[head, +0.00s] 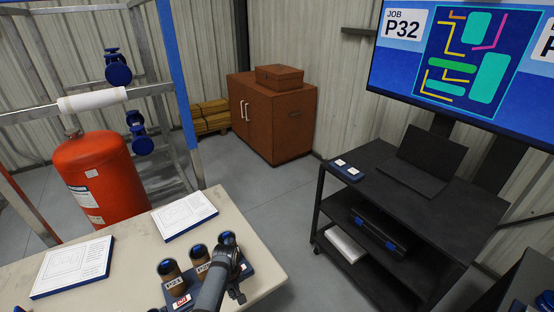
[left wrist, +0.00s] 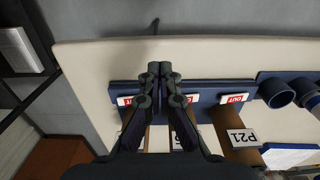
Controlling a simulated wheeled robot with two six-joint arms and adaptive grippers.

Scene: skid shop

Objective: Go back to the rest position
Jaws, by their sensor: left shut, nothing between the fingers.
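My left gripper (head: 237,292) is over the front right part of the table (head: 262,262), beside a blue rack (head: 180,304). In the left wrist view its fingertips (left wrist: 160,70) are together and hold nothing. The fingers are above the rack (left wrist: 205,86) and hide part of it. Brown cylinders with dark blue tops stand in the rack; one is labelled P21 (head: 172,275). Part of my left arm hides the rack and a cylinder in the head view. My right gripper is not in view.
Two white document boards (head: 185,214) (head: 73,266) lie on the table. A red tank (head: 103,178) stands behind it by a metal frame. A black cart (head: 405,210) with a laptop stands at right. Grey floor between table and cart is clear. A brown cabinet (head: 272,115) stands at the back.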

